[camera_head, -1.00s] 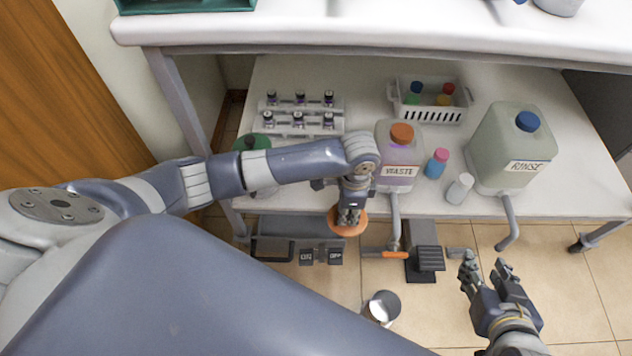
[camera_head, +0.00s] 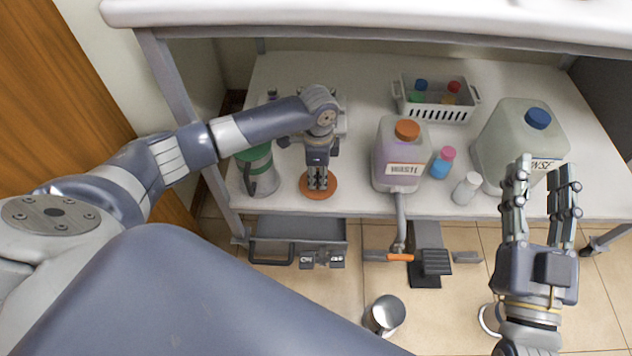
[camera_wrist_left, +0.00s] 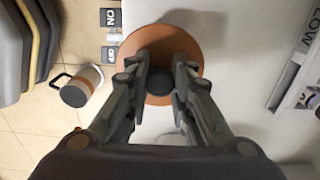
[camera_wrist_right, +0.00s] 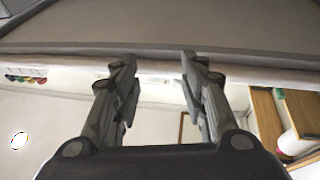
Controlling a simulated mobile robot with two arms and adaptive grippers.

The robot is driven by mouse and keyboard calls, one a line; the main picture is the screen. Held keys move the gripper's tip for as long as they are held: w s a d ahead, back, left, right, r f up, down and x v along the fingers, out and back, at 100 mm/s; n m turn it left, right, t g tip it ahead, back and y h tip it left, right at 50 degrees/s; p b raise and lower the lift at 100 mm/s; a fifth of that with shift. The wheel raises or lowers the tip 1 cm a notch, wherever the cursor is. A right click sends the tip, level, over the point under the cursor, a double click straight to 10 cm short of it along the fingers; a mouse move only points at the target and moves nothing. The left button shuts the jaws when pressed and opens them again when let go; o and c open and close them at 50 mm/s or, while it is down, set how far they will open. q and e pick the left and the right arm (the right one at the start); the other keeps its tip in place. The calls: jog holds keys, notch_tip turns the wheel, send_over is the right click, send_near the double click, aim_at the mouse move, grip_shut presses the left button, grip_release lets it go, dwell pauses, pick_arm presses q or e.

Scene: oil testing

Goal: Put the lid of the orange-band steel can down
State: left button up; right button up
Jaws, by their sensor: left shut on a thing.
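The orange lid (camera_head: 331,191) is over the left front part of the lower shelf. My left gripper (camera_head: 318,186) points down and is shut on the lid's dark knob. In the left wrist view the lid (camera_wrist_left: 160,35) shows below the fingers, with the knob (camera_wrist_left: 160,84) between them. I cannot tell whether the lid touches the shelf. A steel can with an orange band and dark handle (camera_wrist_left: 80,87) shows at the left of that view. An open steel can (camera_head: 384,315) stands on the floor. My right gripper (camera_head: 542,172) is raised, open and empty.
A green-and-grey can (camera_head: 262,170) stands left of the lid. The waste jug (camera_head: 401,150), small bottles (camera_head: 441,165), rinse jug (camera_head: 520,135) and white basket (camera_head: 438,110) are to the right. A pedal (camera_head: 431,262) is below. Another can (camera_head: 490,320) is partly hidden by my right arm.

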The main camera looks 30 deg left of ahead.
pick_arm(q)
jog(key=shift+w+a, duration=0.2)
jog(key=shift+a, duration=0.15)
notch_tip(320, 180, down, 3)
jog(key=shift+f+b, duration=0.2)
jog(key=shift+b, duration=0.9)
jog(key=shift+f, duration=0.1)
pick_arm(e)
jog(key=s+r+t+y, duration=0.2)
jog(key=s+r+t, duration=0.4)
jog(key=r, duration=0.2)
jog(key=shift+d+r+y, duration=0.25)
jog(key=shift+r+y, duration=0.05)
pick_arm(q)
jog(key=shift+f, duration=0.1)
jog(key=o, duration=0.9)
pick_arm(e)
jog(key=shift+f, duration=0.1)
